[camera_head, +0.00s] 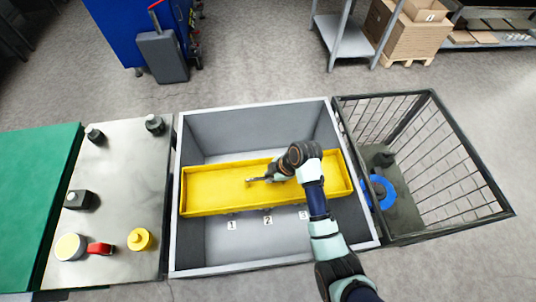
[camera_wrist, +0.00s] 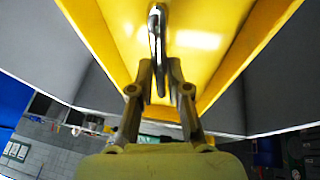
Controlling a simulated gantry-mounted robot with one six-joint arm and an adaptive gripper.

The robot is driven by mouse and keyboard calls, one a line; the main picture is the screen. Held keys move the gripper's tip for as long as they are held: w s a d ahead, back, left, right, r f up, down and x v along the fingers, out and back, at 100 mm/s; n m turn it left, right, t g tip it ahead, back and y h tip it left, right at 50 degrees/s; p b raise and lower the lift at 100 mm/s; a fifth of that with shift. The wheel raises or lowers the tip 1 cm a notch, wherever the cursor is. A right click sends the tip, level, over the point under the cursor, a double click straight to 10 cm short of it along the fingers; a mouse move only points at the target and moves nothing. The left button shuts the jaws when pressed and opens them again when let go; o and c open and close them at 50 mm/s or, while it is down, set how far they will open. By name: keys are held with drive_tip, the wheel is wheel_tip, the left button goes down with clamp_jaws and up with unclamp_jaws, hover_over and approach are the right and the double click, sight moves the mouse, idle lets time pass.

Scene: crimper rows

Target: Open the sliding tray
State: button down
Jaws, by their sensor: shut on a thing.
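The yellow sliding tray (camera_head: 215,188) lies across the middle of a grey open box (camera_head: 215,262), with grey space in front of it and behind it. My gripper (camera_head: 252,181) reaches in over the tray from the right. In the wrist view, my gripper (camera_wrist: 160,72) is shut on a slim metal handle (camera_wrist: 154,22) set against the yellow surface. The fingers hide part of the handle, and my arm covers part of the tray's right half.
Number tags, including tag 1 (camera_head: 231,226), sit along the tray's front. A steel table (camera_head: 115,190) with knobs and small parts adjoins on the left. A wire basket (camera_head: 440,165) with a blue ring (camera_head: 382,192) adjoins on the right.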

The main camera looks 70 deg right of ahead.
drive_tip(key=s+a+p, duration=0.3)
drive_tip(key=a+p, duration=0.1)
drive_tip(key=a, duration=0.3)
drive_tip(key=s+a+p, duration=0.4)
drive_tip(key=a, duration=0.3)
drive_tip(key=shift+s+a, duration=0.2)
drive_tip(key=shift+s, duration=0.05)
drive_tip(key=c, duration=1.1)
unclamp_jaws()
drive_tip(key=shift+c, duration=0.2)
drive_tip(key=v, duration=1.2)
